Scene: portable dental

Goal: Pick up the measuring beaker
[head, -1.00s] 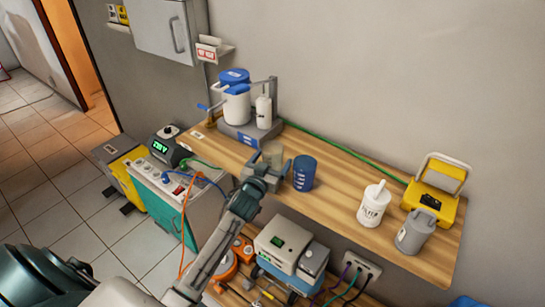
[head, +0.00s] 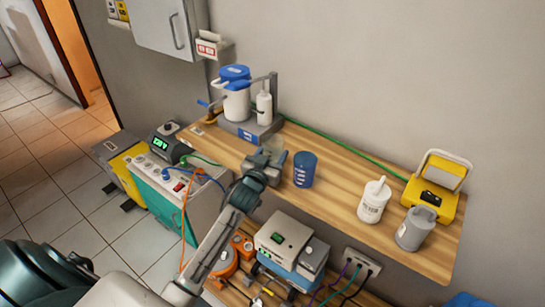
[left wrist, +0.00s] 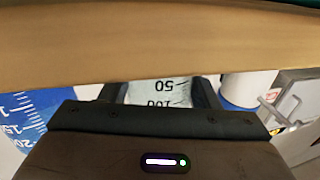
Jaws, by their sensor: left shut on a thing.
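The measuring beaker (head: 278,158) is clear and stands out faintly against the wooden shelf, left of a blue graduated cup (head: 305,170). My left gripper (head: 265,161) is at the beaker and partly hides it. In the left wrist view, the beaker (left wrist: 158,93) shows between the two dark fingers of my left gripper (left wrist: 160,98), with the marks 50 and 100 upside down. The gripper is shut on it. I cannot tell whether its base is clear of the shelf. My right gripper is not in view.
The blue cup stands close to the right of the beaker; it also shows in the left wrist view (left wrist: 30,115). A blue-lidded container (head: 236,100) stands behind. White (head: 373,203) and grey (head: 415,230) containers and a yellow case (head: 432,195) are at right. Shelf between is clear.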

